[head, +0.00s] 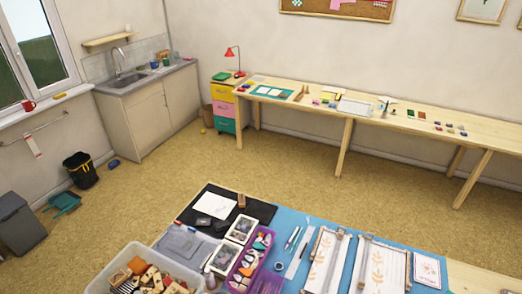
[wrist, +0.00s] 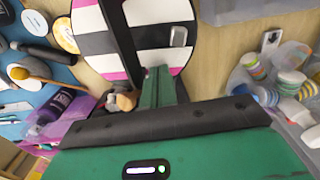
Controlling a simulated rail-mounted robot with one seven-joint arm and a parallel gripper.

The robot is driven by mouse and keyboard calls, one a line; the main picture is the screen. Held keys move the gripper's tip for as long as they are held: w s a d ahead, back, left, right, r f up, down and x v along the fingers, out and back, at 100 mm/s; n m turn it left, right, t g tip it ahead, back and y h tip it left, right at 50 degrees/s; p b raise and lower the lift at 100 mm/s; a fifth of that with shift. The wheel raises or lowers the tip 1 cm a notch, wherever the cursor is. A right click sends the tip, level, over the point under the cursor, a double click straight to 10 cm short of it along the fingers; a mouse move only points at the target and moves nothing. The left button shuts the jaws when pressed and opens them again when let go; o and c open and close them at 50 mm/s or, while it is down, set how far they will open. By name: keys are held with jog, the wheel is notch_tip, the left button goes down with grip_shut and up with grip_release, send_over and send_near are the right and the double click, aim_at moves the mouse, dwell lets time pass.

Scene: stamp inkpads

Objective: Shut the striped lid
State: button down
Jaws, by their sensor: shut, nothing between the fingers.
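In the wrist view, a round striped lid (wrist: 91,42) with white, black and pink bands fills the top middle, with its upper part cut off by the picture edge. A small grey latch-like piece (wrist: 179,36) sits on its right side. A dark strip crosses the lid from the top down to my fingers. My gripper (wrist: 158,76) is shut and empty, with its green fingertips at the lower edge of the lid. I cannot tell whether they touch it, or how far open the lid is. Neither the lid nor my gripper shows in the head view.
A purple tray (wrist: 70,128) with a bottle is on the left in the wrist view. A clear bin of tubs (wrist: 285,95) is on the right. The head view shows the crowded near table with a purple crate (head: 249,262) and a clear bin (head: 100,284).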

jog(key=shift+f, duration=0.55)
jog(key=shift+r, duration=0.1)
notch_tip(320, 180, up, 8)
jog(key=p, duration=0.7)
jog(key=shift+p, duration=0.35)
